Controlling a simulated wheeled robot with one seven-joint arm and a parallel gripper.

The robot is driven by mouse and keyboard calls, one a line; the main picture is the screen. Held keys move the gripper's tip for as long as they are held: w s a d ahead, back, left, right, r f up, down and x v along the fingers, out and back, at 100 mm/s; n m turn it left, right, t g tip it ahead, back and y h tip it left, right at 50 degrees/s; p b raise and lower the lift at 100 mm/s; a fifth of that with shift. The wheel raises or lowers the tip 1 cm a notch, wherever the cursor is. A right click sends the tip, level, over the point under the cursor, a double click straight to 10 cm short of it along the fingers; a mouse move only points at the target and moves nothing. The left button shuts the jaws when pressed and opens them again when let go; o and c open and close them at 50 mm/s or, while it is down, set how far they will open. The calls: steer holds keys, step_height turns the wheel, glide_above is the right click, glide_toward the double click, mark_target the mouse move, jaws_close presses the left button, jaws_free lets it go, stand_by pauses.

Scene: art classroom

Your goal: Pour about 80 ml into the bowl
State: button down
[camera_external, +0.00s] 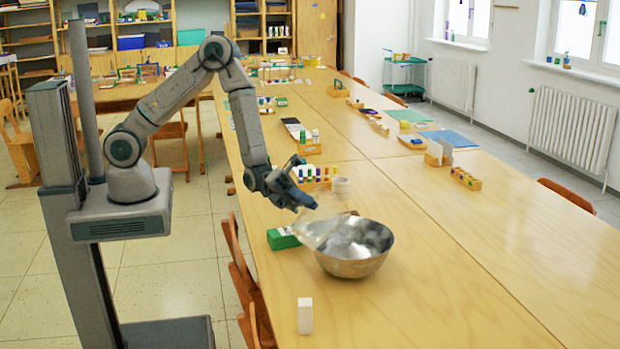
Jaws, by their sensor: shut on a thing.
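A shiny metal bowl (355,265) stands upright on the long wooden table. A clear, see-through container (316,231) is tilted at the bowl's upper left, its lower end reaching over the rim. My gripper (308,204) is shut on this container at its upper end and holds it above the table. I cannot tell how much liquid is in the container or in the bowl, and no stream is clear to see. The container's far end blends with the bowl's shiny inside.
A green box (283,238) lies left of the bowl, near the table's edge. A white block (305,316) stands in front. The wooden table (450,290) is clear to the right.

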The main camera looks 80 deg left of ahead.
steer(key=shift+w+a+r+n+p, duration=0.2)
steer(key=shift+w+n+p, duration=0.25)
steer(key=shift+n, duration=0.2)
steer(key=shift+w+a+r+n+p, duration=0.1)
steer(key=shift+w+a+n+p, duration=0.1)
steer(key=shift+w+n+p, duration=0.35)
stand_by(1.1)
steer(key=shift+w+a+f+n, duration=0.1)
steer(key=shift+w+a+n, duration=0.15)
steer(key=shift+w+n, duration=0.15)
stand_by(0.7)
steer(key=s+m+b, duration=0.1)
steer(key=s+d+f+m+b, duration=0.1)
steer(key=m, duration=0.1)
steer(key=s+m+b, duration=0.1)
steer(key=s+b, duration=0.1)
steer(key=shift+d+f+m, duration=0.15)
steer(key=shift+d+m, duration=0.15)
steer(key=shift+d, duration=0.1)
steer(key=shift+m, duration=0.4)
steer(key=shift+s+d+f+m+b, duration=0.1)
steer(key=shift+s+d+m+b, duration=0.1)
steer(key=shift+s+m+b, duration=0.3)
steer(key=shift+m+b, duration=0.3)
steer(key=shift+b, duration=0.05)
steer(key=shift+d+f, duration=0.1)
stand_by(0.5)
